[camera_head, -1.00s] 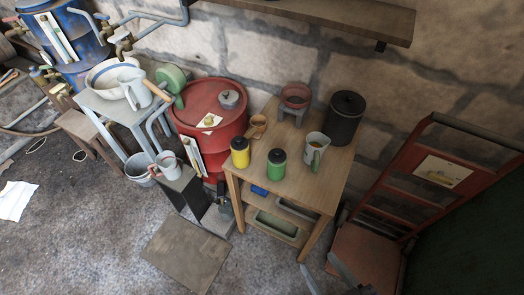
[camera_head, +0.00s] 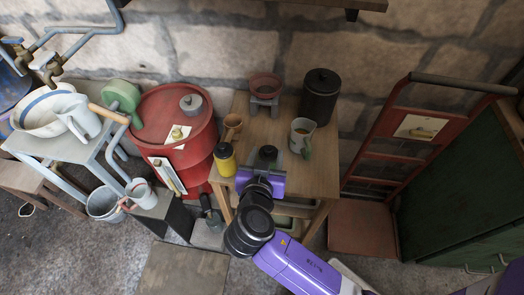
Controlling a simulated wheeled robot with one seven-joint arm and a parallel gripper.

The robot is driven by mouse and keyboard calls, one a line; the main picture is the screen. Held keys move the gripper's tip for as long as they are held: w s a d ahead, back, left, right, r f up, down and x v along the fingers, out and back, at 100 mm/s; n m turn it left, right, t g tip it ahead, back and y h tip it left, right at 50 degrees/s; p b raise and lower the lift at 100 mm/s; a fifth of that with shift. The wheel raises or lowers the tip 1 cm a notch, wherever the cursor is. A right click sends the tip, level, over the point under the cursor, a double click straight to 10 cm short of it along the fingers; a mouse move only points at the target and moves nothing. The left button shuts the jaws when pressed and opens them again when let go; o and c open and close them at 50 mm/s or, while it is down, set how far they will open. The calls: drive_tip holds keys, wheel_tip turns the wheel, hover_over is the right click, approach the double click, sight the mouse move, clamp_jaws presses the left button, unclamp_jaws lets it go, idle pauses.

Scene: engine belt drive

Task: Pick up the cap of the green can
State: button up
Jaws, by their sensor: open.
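The green can's black cap (camera_head: 268,153) shows just beyond my gripper, near the front of the wooden table (camera_head: 313,170). The can's green body is hidden behind my gripper and arm. My purple gripper (camera_head: 264,176) is open, over the front part of the table and right in front of the cap in the picture. The fingers are not clearly visible, and I cannot tell whether they touch the cap or can.
A yellow can with a black cap (camera_head: 225,160) stands left of my gripper. A pitcher (camera_head: 301,137), a wooden cup (camera_head: 233,126), a red bowl on a stand (camera_head: 265,87) and a large black canister (camera_head: 319,97) stand farther back. A red barrel (camera_head: 175,125) is left.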

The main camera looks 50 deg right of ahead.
sight(269, 147)
drive_tip(key=shift+p+x, duration=0.5)
drive_tip(key=shift+x, duration=3.05)
drive_tip(key=shift+f, duration=0.15)
clamp_jaws()
